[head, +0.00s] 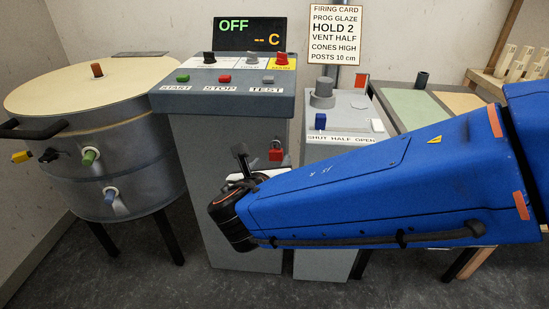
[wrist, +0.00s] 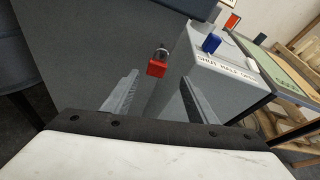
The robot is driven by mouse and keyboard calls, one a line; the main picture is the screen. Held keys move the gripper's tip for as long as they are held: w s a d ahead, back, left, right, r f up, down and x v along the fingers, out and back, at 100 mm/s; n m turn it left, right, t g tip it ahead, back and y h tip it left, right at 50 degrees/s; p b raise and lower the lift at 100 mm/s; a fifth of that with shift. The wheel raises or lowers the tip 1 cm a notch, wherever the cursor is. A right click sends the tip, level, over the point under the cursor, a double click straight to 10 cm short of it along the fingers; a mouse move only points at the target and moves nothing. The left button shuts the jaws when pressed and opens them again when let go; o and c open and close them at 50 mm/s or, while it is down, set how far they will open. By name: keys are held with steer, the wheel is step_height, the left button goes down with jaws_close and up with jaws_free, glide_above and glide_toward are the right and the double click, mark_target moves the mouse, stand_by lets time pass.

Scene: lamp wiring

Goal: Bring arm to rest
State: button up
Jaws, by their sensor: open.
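My blue arm (head: 380,185) reaches in from the right in the head view, in front of the grey pedestals. My gripper (wrist: 158,98) is open in the wrist view, its two grey fingers wide apart with nothing between them. In the head view only a small part of the gripper shows behind the dark wrist joint, and its fingertips cannot be made out. A red padlock-like block (wrist: 157,68) on the pedestal side appears beyond the fingers. It also shows in the head view (head: 276,154), to the right of the gripper.
A control panel (head: 225,101) with START, STOP and TEST buttons tops the large pedestal. A round kiln (head: 125,160) stands at left. A smaller vent box (head: 345,152) and a table (head: 420,108) stand at right. The firing card (head: 335,34) is upright behind.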

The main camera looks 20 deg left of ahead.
steer(key=v, duration=0.6)
steer(key=shift+s, duration=0.35)
steer(key=w+d+f+m+g+h, duration=0.1)
steer(key=w+d+m+g+h, duration=0.25)
steer(key=d+m, duration=0.8)
steer(key=w+d+f+m+g+h, duration=0.25)
steer(key=w+d+m, duration=0.2)
steer(key=d, duration=1.45)
steer(key=s+d+f+m+g+y, duration=0.1)
steer(key=s+d+m+y, duration=0.1)
steer(key=s+d+m, duration=0.5)
steer(key=s+d+f+m+g+y, duration=0.1)
steer(key=s+d+m, duration=0.7)
steer(key=m, duration=0.9)
steer(key=shift+d+f+g+y, duration=0.4)
steer(key=shift+d+f+g, duration=0.15)
steer(key=shift+d, duration=0.4)
